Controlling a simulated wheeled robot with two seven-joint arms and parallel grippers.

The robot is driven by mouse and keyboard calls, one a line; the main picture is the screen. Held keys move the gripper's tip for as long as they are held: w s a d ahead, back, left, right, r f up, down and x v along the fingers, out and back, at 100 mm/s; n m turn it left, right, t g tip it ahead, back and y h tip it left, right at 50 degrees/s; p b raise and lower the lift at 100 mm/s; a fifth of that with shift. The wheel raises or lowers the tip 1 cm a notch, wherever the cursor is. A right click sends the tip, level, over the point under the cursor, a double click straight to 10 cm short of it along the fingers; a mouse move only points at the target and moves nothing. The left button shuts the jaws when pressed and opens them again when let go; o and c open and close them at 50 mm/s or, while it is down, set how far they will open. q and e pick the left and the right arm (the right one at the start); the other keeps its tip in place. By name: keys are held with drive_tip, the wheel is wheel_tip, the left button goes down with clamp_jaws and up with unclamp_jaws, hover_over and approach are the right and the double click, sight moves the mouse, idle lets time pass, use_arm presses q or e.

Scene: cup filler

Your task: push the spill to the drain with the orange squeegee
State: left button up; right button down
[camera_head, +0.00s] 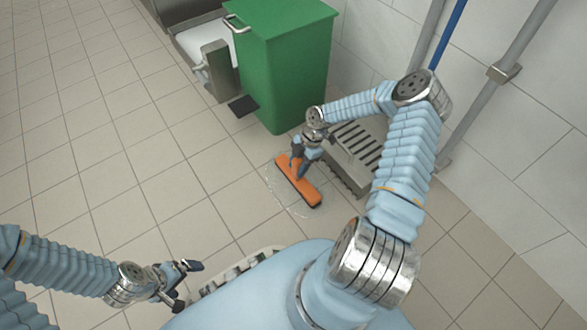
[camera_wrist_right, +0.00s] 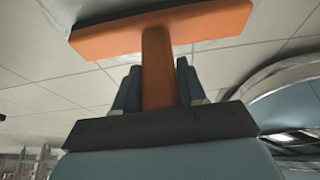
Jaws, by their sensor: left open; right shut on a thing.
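The orange squeegee (camera_head: 298,183) is low at the floor, its long head slanting from upper left to lower right. My right gripper (camera_head: 299,157) is shut on its handle; in the right wrist view the handle (camera_wrist_right: 158,70) stands between the two fingers and the head (camera_wrist_right: 165,30) spans the top. The spill (camera_head: 272,180) is a faint clear puddle on the tiles around the squeegee head. The drain (camera_head: 358,146) is a slotted metal grate to the right of the squeegee, partly hidden by my right arm. My left gripper (camera_head: 184,282) is open and empty at the lower left.
A green bin (camera_head: 285,70) stands behind the squeegee, with a black pedal (camera_head: 243,106) at its foot. A metal unit (camera_head: 205,50) is left of it. Pipes (camera_head: 505,70) run along the tiled wall at right. The tiled floor at left is clear.

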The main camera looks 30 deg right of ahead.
drive_tip(key=shift+w+d+b, duration=0.1)
drive_tip(key=shift+d+b, duration=0.45)
drive_tip(key=shift+d, duration=1.3)
drive_tip(key=shift+f, duration=0.1)
idle(0.5)
wheel_tip(320, 180, up, 7)
drive_tip(key=p, duration=0.4)
idle(0.5)
